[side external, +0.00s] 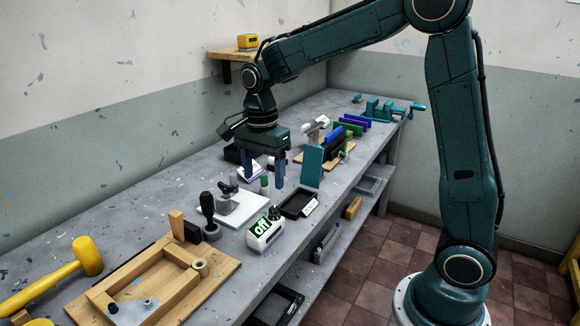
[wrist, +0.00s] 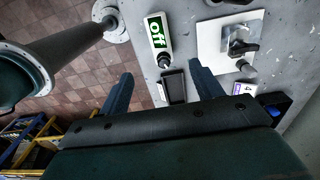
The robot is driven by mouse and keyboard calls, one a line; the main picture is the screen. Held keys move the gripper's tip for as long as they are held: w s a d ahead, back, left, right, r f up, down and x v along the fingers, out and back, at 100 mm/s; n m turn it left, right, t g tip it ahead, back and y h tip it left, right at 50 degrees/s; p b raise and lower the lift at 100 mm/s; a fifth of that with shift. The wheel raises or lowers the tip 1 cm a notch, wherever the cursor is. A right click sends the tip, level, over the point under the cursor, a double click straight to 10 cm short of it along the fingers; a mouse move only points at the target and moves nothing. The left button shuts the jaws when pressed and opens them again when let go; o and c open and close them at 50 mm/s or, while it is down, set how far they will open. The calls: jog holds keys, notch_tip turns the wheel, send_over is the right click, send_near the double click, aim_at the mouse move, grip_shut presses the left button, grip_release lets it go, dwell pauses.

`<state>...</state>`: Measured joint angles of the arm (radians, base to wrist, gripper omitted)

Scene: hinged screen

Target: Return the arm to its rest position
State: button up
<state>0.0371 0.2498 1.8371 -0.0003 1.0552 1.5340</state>
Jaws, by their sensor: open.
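My gripper (side external: 264,172) is open and empty, pointing down over the middle of the workbench (side external: 150,205). In the wrist view its two fingers (wrist: 159,72) are spread wide with nothing between them. A white device with a green screen reading "off" (side external: 262,232) stands near the bench's front edge. It also shows in the wrist view (wrist: 158,36), beyond the fingertips and apart from them. A dark knob is at its end. A dark shallow tray (side external: 297,204) lies beside it; the wrist view shows it close to the fingers (wrist: 174,86).
A wooden frame (side external: 150,285) and yellow mallet (side external: 60,272) are at the near end, a teal vise (side external: 385,110) at the far end. The air above is clear.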

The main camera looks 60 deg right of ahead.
jog(key=s+r+n+t, duration=0.2)
jog(key=s+r+n, duration=0.1)
jog(key=s+n, duration=0.6)
jog(key=s+a+r+n+t, duration=0.1)
jog(key=s+r+n+t, duration=0.2)
jog(key=s+n, duration=0.6)
jog(key=s, duration=0.4)
jog(key=shift+s+a+r+t, duration=0.25)
jog(key=shift+s+t, duration=0.05)
jog(key=shift+s, duration=0.05)
